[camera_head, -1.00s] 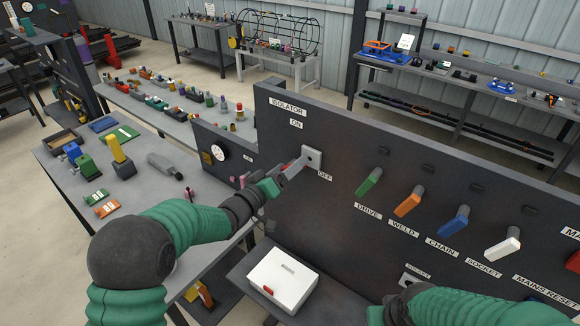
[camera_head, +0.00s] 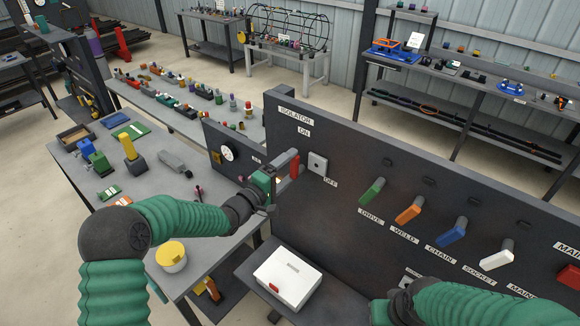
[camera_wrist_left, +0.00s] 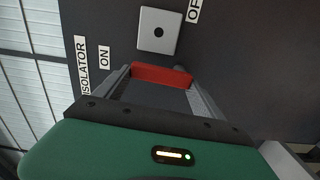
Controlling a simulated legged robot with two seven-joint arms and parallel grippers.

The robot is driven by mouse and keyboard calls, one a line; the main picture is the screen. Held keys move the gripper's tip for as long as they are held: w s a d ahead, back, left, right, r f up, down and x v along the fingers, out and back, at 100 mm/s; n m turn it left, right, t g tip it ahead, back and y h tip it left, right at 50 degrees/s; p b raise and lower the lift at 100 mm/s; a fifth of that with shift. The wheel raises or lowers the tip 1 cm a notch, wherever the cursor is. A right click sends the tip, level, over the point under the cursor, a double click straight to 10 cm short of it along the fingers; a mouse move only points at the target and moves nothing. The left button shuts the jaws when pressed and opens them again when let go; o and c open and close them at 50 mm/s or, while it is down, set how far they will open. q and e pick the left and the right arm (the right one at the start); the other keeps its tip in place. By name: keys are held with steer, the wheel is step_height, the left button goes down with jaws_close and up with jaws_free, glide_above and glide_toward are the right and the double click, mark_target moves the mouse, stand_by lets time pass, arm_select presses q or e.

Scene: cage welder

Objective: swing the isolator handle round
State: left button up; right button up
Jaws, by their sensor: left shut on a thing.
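The isolator's pale square plate (camera_head: 317,164) with a dark centre hole is on the dark panel, beside the ISOLATOR, ON and OFF labels. My left gripper (camera_head: 293,168) is in front of the plate, shut on the red handle (camera_head: 294,167). In the left wrist view, the red handle (camera_wrist_left: 161,76) lies across between the two fingers (camera_wrist_left: 160,82), with the plate (camera_wrist_left: 158,30) beyond it. No link between handle and plate shows in either view. My right gripper's green body (camera_head: 379,312) shows at the bottom; its fingers do not show.
Several coloured levers, such as the green drive handle (camera_head: 372,190) and orange weld handle (camera_head: 408,209), stick out of the panel to the right. A white box (camera_head: 287,280) sits on a shelf below. The cluttered grey bench (camera_head: 150,192) is at left.

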arm_select(q)
steer(key=shift+w+a+r+n, duration=0.1)
steer(key=shift+w+a+n, duration=0.05)
steer(key=shift+n, duration=0.25)
steer(key=o, duration=1.8)
steer(key=shift+o, duration=1.1)
steer(key=shift+w, duration=0.1)
steer(key=shift+o, duration=0.2)
steer(key=shift+w+f, duration=0.1)
steer(key=shift+f, duration=0.15)
steer(key=b+v, duration=0.5)
steer(key=v, duration=1.1)
steer(key=shift+s+a, duration=0.3)
